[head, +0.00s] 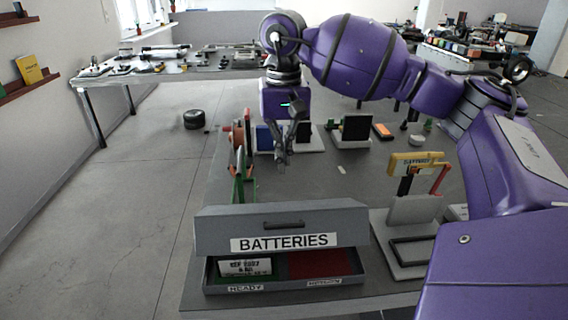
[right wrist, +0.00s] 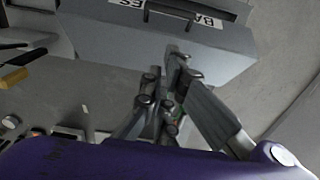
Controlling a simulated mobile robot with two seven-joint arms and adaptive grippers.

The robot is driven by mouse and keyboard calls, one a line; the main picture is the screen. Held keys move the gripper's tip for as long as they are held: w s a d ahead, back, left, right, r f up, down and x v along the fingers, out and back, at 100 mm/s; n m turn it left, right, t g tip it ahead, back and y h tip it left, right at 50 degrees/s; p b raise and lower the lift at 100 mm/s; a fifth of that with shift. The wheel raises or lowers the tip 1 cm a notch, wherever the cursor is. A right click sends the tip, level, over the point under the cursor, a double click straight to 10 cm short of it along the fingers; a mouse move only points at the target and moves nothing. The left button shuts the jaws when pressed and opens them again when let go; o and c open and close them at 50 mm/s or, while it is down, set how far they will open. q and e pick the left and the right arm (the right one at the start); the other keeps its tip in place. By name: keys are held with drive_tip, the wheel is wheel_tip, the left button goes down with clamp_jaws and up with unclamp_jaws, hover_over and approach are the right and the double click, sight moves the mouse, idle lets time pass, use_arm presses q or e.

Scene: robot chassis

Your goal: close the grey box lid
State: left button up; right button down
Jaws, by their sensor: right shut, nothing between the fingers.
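The grey box (head: 366,281) stands at the front of the table with its lid (head: 213,232) raised. The lid carries a "BATTERIES" label and a dark handle. The open front shows a green compartment with a white label on the left and a red one on the right. In the right wrist view the lid (right wrist: 105,40) is upside down at the top, its handle at the upper edge. My right gripper (head: 282,164) points down behind the box, shut and empty; it also shows in the right wrist view (right wrist: 176,62), its fingertips near the lid's edge. Contact cannot be told. My left gripper is not in view.
A grey stand with a yellow sign (head: 416,162) is right of the box. A green and orange frame (head: 240,170) stands behind the box's left part. Blue and dark panels (head: 352,128) line the table's back.

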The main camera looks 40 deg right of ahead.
hover_over(285, 212)
drive_tip(key=w+d, duration=0.2)
drive_tip(key=f, duration=0.7)
drive_tip(key=shift+w+a+f+p, duration=0.1)
drive_tip(key=shift+a+f+p, duration=0.15)
drive_tip(key=shift+p, duration=0.15)
drive_tip(key=shift+s+a+f+p, duration=0.3)
drive_tip(key=shift+s+f, duration=0.15)
drive_tip(key=shift+f, duration=0.2)
drive_tip(key=shift+s+a+f+p, duration=0.3)
drive_tip(key=shift+s+f, duration=0.15)
drive_tip(key=shift+f, duration=0.15)
drive_tip(key=shift+s+a+f, duration=0.1)
drive_tip(key=shift+s+f, duration=0.05)
drive_tip(key=shift+f, duration=0.05)
drive_tip(key=shift+s+f, duration=0.1)
drive_tip(key=shift+f, duration=0.2)
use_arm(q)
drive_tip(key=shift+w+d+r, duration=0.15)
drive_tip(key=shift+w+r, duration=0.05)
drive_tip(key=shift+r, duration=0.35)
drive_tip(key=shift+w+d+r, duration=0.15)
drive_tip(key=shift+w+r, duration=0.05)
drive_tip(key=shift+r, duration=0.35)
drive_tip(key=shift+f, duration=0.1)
use_arm(e)
drive_tip(key=shift+a+f, duration=0.1)
